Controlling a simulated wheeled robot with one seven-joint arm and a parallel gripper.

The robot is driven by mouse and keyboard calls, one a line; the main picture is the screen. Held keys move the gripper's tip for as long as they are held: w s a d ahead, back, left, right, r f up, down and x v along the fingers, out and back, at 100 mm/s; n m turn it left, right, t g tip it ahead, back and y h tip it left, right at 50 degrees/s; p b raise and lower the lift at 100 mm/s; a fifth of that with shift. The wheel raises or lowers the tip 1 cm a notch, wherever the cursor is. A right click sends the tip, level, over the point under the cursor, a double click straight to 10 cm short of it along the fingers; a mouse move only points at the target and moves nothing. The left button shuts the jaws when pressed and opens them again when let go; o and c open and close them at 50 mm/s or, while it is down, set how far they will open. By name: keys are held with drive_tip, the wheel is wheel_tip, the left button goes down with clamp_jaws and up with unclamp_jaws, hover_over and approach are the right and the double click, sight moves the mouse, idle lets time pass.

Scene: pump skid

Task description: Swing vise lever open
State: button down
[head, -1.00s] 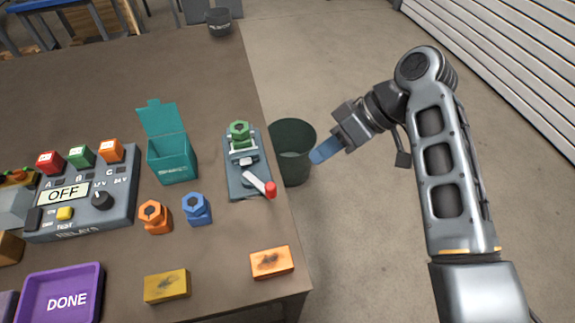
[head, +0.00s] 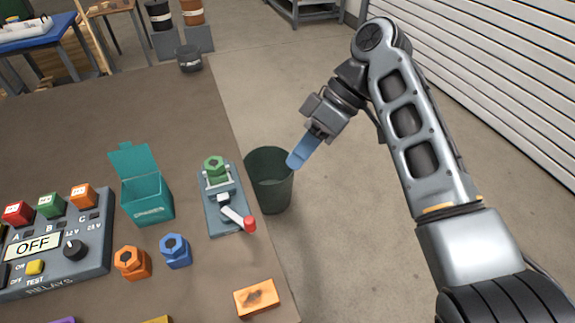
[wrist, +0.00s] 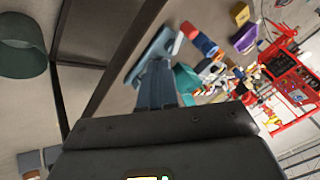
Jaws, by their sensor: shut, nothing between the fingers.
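The vise (head: 212,203) is a grey-blue plate fixture near the table's right edge, with a green hex part (head: 215,168) at its far end. Its lever (head: 237,215) is white with a red tip (head: 250,224) and points toward the near right. My gripper (head: 297,160), with blue fingers, is shut and empty. It is to the right of the vise, in the air over the dark bin's right rim, apart from the lever. In the wrist view the shut fingers (wrist: 157,85) cover part of the vise (wrist: 150,50), and the red tip (wrist: 189,30) shows beyond them.
A dark bin (head: 270,182) stands on the floor beside the table edge. On the table are a teal open box (head: 148,203), orange (head: 132,263) and blue (head: 175,250) hex parts, an orange block (head: 256,298) and the relay panel (head: 60,250). Open floor lies right of the bin.

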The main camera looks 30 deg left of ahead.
drive_tip(key=p, duration=0.1)
approach(237, 216)
wheel_tip(237, 216, down, 4)
drive_tip(key=w+d, duration=0.1)
drive_tip(key=w, duration=0.1)
drive_tip(key=shift+s+p, duration=0.7)
drive_tip(key=shift+s, duration=1.4)
